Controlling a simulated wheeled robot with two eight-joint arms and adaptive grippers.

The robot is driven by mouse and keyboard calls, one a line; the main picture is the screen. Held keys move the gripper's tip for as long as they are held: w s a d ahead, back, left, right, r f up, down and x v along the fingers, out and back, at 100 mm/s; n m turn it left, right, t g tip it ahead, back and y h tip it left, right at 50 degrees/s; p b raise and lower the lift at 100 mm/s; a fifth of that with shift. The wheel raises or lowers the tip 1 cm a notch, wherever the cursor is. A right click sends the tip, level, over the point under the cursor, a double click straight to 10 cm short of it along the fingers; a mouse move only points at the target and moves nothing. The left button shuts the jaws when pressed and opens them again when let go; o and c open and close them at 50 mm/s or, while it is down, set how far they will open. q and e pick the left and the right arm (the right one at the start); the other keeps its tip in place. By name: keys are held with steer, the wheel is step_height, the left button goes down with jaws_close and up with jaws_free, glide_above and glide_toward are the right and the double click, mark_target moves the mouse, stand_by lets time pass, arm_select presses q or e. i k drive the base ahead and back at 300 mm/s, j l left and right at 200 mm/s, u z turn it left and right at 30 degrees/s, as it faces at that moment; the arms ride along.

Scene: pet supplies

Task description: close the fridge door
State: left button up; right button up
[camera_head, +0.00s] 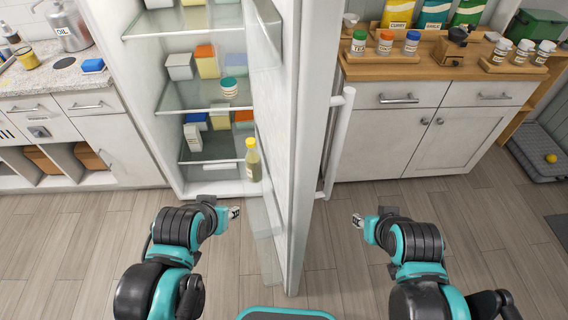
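The white fridge (160,60) stands open in the middle, with its lit shelves in view. Its door (300,120) is swung out toward me and seen nearly edge-on. A long white handle (336,145) runs down the door's right side. My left gripper (236,213) is left of the door, in front of the fridge opening, touching nothing I can see. My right gripper (357,220) is right of the door, a little apart from the handle's lower end. Both fingertips are small and dark, and their opening is hard to make out.
A bottle with a yellow cap (252,160) stands in the door's inner rack. Boxes and a jar fill the fridge shelves. A cabinet (420,125) with spice jars stands right, a counter (50,75) left. The wood floor (480,230) is clear at right.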

mark_target(292, 47)
steer(key=l+u, duration=0.25)
steer(key=l, duration=0.2)
steer(key=l+u, duration=0.25)
steer(key=l, duration=0.2)
steer(key=k+l+u, duration=0.25)
steer(key=l, duration=0.15)
steer(key=l+u, duration=0.25)
steer(key=l, duration=0.2)
steer(key=k+l+u, duration=0.45)
steer(key=k, duration=0.4)
